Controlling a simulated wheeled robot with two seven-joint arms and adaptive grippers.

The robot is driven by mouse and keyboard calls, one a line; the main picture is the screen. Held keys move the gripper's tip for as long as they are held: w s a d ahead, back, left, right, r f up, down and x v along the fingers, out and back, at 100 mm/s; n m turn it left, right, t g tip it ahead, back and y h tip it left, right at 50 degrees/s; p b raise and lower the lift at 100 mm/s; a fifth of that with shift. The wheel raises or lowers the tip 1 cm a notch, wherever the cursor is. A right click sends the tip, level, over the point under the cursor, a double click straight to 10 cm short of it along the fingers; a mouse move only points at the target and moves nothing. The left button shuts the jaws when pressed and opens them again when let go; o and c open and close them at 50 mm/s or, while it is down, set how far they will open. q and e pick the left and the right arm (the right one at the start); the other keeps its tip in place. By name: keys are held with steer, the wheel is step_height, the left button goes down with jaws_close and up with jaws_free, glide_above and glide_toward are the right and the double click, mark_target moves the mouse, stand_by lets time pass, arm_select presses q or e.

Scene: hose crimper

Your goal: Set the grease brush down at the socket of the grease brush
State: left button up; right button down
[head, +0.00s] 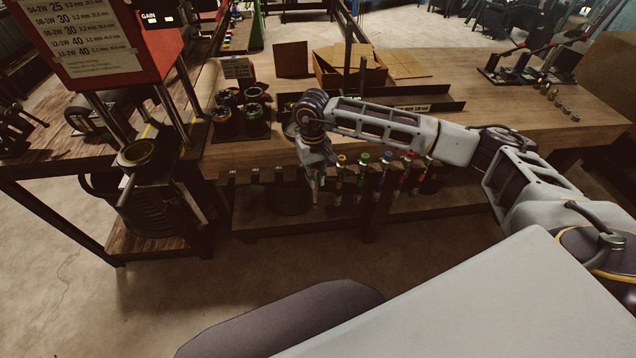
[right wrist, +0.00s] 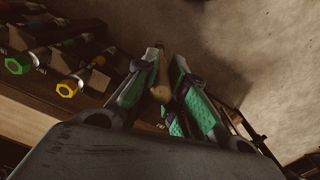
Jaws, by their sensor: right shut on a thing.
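My right gripper (head: 316,178) is just in front of the workbench's front edge, pointing down, near the left end of a row of hanging tools. In the right wrist view its green-padded fingers (right wrist: 172,92) are shut on the grease brush (right wrist: 160,78), whose tan wooden handle shows between them. The brush's bristles are hidden from me. The rack (head: 262,177) along the bench's front edge has dark empty-looking holders left of my gripper. I cannot tell which is the grease brush's socket. My left gripper is out of view.
Tools with yellow, green, blue and red ends (head: 364,158) hang close to the right of my gripper. Yellow (right wrist: 67,89) and green (right wrist: 17,65) ends show in the right wrist view. Black round dies (head: 254,112) and a cardboard box (head: 345,68) stand on the bench.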

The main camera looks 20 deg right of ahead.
steer(key=w+a+r+m+b, duration=0.15)
steer(key=w+r, duration=0.25)
steer(key=r, duration=0.4)
steer(key=w+a+r+b, duration=0.2)
steer(key=w+a+r, duration=0.15)
steer(key=r, duration=0.45)
steer(key=w+a+r+b, duration=0.2)
steer(key=w+r, duration=0.3)
steer(key=r, duration=0.3)
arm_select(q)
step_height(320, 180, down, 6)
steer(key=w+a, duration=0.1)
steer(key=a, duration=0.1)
arm_select(e)
steer(key=s+d+m, duration=0.1)
steer(key=m, duration=0.4)
steer(key=s+d+m, duration=0.1)
steer(key=m, duration=0.4)
steer(key=s+d+m, duration=0.1)
steer(key=d+m, duration=0.1)
steer(key=m, duration=0.3)
steer(key=shift+s+r, duration=0.1)
steer(key=shift+s, duration=0.15)
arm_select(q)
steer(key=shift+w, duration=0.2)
arm_select(e)
steer(key=shift+w+m, duration=0.1)
steer(key=shift+m, duration=0.45)
